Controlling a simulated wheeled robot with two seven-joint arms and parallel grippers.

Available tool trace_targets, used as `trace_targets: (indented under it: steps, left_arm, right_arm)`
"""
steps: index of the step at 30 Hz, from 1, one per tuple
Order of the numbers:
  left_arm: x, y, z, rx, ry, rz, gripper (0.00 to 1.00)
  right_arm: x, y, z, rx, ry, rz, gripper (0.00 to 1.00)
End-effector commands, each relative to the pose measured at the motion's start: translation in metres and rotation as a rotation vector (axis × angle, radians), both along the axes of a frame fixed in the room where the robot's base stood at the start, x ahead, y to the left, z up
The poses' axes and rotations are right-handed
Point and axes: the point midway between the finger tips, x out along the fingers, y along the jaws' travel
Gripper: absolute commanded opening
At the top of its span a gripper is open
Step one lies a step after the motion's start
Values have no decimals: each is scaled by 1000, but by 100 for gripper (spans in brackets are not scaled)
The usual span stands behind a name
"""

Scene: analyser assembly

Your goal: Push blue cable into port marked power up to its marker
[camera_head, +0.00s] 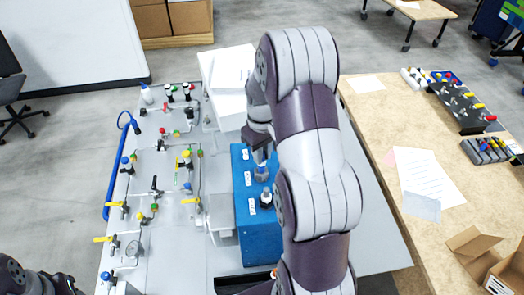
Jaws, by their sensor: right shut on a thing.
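A blue box (262,232) with several small white labels stands in the middle of the bench; I cannot read which label says power. My right gripper (260,159) points down at the box's top and is shut on a small grey-blue connector (262,174). I cannot tell how deep the connector sits, and no marker can be made out. A black and white connector (266,199) stands on the box just in front. A blue cable or hose (111,180) curves along the bench's left edge; its link to the held connector is not visible. My left gripper is out of view.
A grey panel (172,245) left of the box carries several valves and fittings with yellow handles. A white box (229,78) stands behind the blue box. A wooden table (378,130) at right holds tool racks, papers and an open carton (474,243).

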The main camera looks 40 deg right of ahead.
Motion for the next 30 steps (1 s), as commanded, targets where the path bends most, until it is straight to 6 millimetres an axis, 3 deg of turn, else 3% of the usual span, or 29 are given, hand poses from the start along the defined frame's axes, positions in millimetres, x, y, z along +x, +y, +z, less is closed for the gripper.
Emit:
trace_targets:
  steps: [24,25,27,30]
  left_arm:
    - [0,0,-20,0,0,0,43]
    - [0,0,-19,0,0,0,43]
    - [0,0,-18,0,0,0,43]
    - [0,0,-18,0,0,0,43]
  right_arm:
    - [0,0,-29,-1,-1,0,0]
    - [0,0,-27,-1,-1,0,30]
    - [0,0,-27,-1,-1,0,50]
    - [0,0,-27,-1,-1,0,50]
